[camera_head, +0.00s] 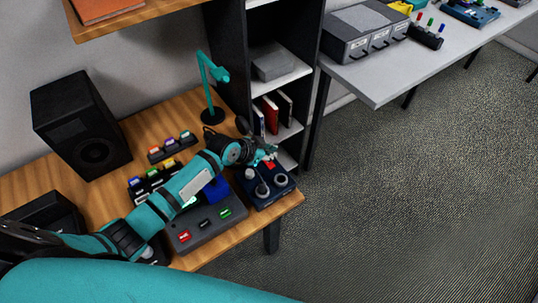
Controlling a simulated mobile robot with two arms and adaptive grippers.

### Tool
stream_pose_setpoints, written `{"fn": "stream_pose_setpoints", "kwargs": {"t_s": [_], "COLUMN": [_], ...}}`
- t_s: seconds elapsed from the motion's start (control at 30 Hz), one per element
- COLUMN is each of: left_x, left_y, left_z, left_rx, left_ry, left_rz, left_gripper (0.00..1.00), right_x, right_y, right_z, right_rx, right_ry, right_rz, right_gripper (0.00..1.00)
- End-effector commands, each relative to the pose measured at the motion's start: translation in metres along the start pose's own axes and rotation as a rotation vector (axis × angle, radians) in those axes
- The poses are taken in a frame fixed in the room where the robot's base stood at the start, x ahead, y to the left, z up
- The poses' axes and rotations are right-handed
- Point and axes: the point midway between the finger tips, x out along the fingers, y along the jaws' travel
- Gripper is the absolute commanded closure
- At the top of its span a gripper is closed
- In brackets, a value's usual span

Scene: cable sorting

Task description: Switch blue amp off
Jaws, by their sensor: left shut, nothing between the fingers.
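The blue amp (262,201), a dark navy box with pale round knobs and a small red part on top, sits at the right front corner of the wooden desk. My left arm reaches across the desk from the left. My left gripper (267,156) is shut and empty, over the back part of the amp near the red part. Whether the fingertips touch it is too small to tell. The gripper hides some of the amp's far side. My right gripper is not in view.
A grey box (203,231) with red, black and green switches lies left of the amp, partly under my arm. A black speaker (80,125), a teal lamp (209,85) and a rack of coloured plugs (172,147) stand behind. A dark shelf (230,65) rises close behind the gripper.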

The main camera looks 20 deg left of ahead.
Motion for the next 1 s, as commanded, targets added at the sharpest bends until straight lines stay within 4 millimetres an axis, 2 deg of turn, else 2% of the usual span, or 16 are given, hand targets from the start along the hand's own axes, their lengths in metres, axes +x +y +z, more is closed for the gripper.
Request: {"fn": "stream_pose_setpoints", "kwargs": {"t_s": [0.1, 0.23, 0.6, 0.77, 0.8, 1.0], "left_x": [0.01, 0.015, 0.017, 0.026, 0.023, 0.022], "left_y": [0.0, 0.0, 0.0, -0.005, -0.004, -0.003], "left_z": [0.011, 0.017, 0.019, 0.028, 0.024, 0.024], "left_rx": [-0.001, 0.0, 0.0, 0.003, 0.0, 0.0], "left_ry": [-0.003, -0.001, -0.001, -0.001, 0.001, -0.002], "left_rz": [0.0, 0.0, 0.0, -0.003, -0.001, 0.0], "left_gripper": [1.0, 1.0, 1.0, 1.0, 1.0, 1.0], "right_x": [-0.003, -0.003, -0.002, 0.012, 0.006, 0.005], "right_y": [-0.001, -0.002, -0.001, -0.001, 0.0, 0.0], "right_z": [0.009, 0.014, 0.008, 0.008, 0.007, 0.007], "right_rx": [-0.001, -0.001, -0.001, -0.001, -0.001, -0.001], "right_ry": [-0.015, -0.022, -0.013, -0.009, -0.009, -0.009], "right_rz": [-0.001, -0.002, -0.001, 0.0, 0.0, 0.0], "right_gripper": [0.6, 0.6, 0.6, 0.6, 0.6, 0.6]}}
